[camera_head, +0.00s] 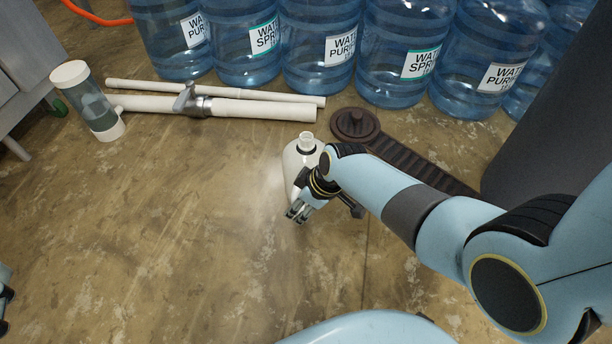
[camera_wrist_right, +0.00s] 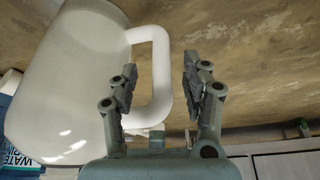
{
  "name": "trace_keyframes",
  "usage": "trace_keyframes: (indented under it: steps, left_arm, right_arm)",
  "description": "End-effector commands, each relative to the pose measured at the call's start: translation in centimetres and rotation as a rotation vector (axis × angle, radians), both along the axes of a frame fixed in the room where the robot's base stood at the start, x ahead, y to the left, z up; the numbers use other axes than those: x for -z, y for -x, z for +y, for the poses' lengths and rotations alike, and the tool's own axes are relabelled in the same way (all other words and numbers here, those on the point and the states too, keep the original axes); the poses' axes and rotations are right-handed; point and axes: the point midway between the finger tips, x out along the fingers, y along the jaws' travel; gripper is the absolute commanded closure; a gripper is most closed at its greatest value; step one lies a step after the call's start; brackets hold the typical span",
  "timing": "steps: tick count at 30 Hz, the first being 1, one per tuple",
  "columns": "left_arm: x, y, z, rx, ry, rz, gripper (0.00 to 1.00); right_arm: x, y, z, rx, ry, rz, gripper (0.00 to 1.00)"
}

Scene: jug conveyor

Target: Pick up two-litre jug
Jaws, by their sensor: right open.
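The two-litre jug (camera_head: 291,160) is white with a narrow neck and a dark ring below it. It stands on the floor near the middle of the head view, its lower part partly covered by my right gripper. My right gripper (camera_head: 300,213) is open at the jug's near side. In the right wrist view the jug body (camera_wrist_right: 65,75) fills the left. Its loop handle (camera_wrist_right: 161,75) appears between the two open fingers of my right gripper (camera_wrist_right: 160,70); whether they touch it I cannot tell. Only a sliver of my left arm shows at the left edge.
Large blue water bottles (camera_head: 325,45) line the back. A brown round-ended strip (camera_head: 420,168) lies right of the jug. The floor at left is clear.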

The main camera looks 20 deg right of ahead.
Motion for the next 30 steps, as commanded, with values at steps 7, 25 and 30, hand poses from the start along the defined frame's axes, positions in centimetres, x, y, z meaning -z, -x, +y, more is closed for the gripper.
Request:
trace_keyframes:
  steps: [7,25,30]
  left_arm:
    - [-5.3,-2.4,-0.6,0.027,-0.001,-0.23,0.6]
    - [-18.6,-2.5,-2.2,0.106,-0.004,-0.826,0.6]
    - [-20.0,-2.0,-2.4,0.115,-0.005,-0.889,0.6]
  right_arm:
    - [1.1,0.0,0.3,0.001,0.0,0.002,0.52]
    - [3.5,-0.7,0.9,0.0,0.001,0.001,0.52]
    - [3.7,-0.8,1.0,0.0,0.001,-0.001,0.52]
